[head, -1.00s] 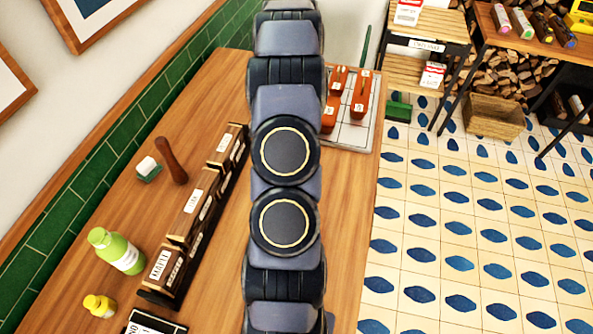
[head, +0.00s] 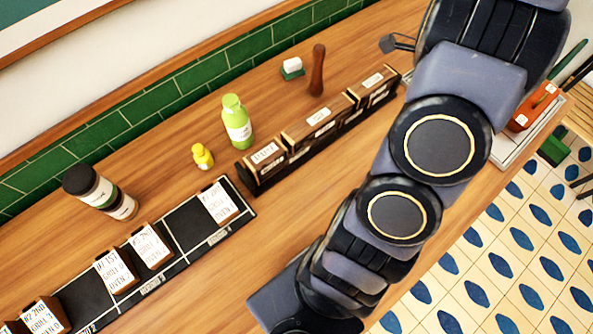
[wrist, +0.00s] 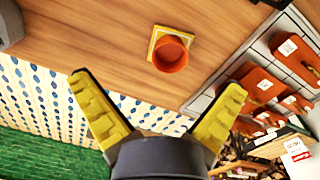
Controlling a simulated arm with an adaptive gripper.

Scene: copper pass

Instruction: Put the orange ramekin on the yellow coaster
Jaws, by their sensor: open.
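In the wrist view, the orange ramekin (wrist: 170,54) stands upright on the yellow coaster (wrist: 155,36) on the wooden counter. It looks off-centre, toward the coaster's lower right in the picture, and may overhang that edge. My gripper (wrist: 159,84), with yellow ridged fingers, is open and empty. The ramekin is beyond the fingertips, apart from them. In the head view I cannot see the ramekin, the coaster or my gripper.
A pale tray (wrist: 205,98) with orange blocks (wrist: 262,84) lies beside the coaster. The head view shows a wooden rack (head: 318,130), a green bottle (head: 236,122), a yellow bottle (head: 202,157) and a black ticket strip (head: 188,220) on the counter.

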